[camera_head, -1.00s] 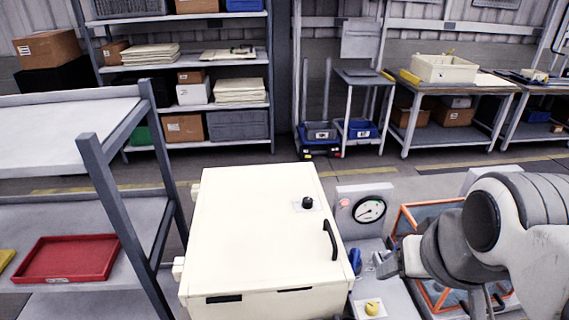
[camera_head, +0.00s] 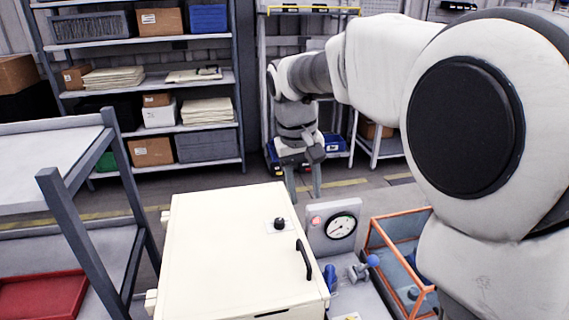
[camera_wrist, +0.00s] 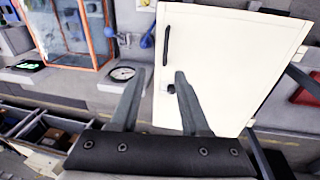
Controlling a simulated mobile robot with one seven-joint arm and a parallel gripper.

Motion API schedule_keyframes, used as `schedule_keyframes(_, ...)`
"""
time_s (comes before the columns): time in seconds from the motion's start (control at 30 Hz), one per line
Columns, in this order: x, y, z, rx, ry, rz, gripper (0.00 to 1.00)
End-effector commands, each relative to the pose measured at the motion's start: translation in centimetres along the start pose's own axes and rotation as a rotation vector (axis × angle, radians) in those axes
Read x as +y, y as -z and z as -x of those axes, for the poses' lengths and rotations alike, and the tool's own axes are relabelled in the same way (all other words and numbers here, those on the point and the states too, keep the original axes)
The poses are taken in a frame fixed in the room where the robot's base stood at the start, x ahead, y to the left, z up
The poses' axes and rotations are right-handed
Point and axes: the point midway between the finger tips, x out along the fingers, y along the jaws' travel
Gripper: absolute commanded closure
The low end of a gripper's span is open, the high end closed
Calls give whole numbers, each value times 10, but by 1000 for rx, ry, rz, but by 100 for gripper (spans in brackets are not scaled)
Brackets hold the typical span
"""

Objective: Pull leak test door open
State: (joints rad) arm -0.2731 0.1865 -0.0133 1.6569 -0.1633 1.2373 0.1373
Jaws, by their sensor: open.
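The leak test door is the cream front panel (camera_head: 225,250) of a box-like cabinet at the bottom middle of the head view. It looks shut. It has a black bar handle (camera_head: 304,259) near its right edge and a black knob (camera_head: 279,224) above that. My gripper (camera_head: 304,192) hangs behind the cabinet's far edge in this view, fingers pointing down, open and empty. In the wrist view the open fingers (camera_wrist: 157,85) show in front of the door (camera_wrist: 225,60), with the handle (camera_wrist: 166,45) beyond and between the fingertips. The gripper is apart from the handle.
A pressure gauge (camera_head: 342,227), a blue-knobbed lever (camera_head: 362,268) and an orange-framed clear box (camera_head: 400,250) stand right of the cabinet. A grey rack with a red tray (camera_head: 40,297) is at left. Stocked shelves (camera_head: 150,100) stand behind.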

Motion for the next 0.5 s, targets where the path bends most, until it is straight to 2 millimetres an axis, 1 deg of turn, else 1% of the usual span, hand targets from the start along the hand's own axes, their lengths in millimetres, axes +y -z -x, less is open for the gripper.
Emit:
schedule_keyframes(0.03, -7, 12, -7, -21, -10, 13, 54)
schedule_keyframes(0.1, -15, 23, -14, -41, -22, 23, 54)
schedule_keyframes(0.2, -22, 34, -22, -60, -36, 32, 54)
schedule_keyframes(0.37, -27, 41, -29, -74, -45, 38, 54)
schedule_keyframes(0.5, -26, 40, -42, -76, -46, 38, 54)
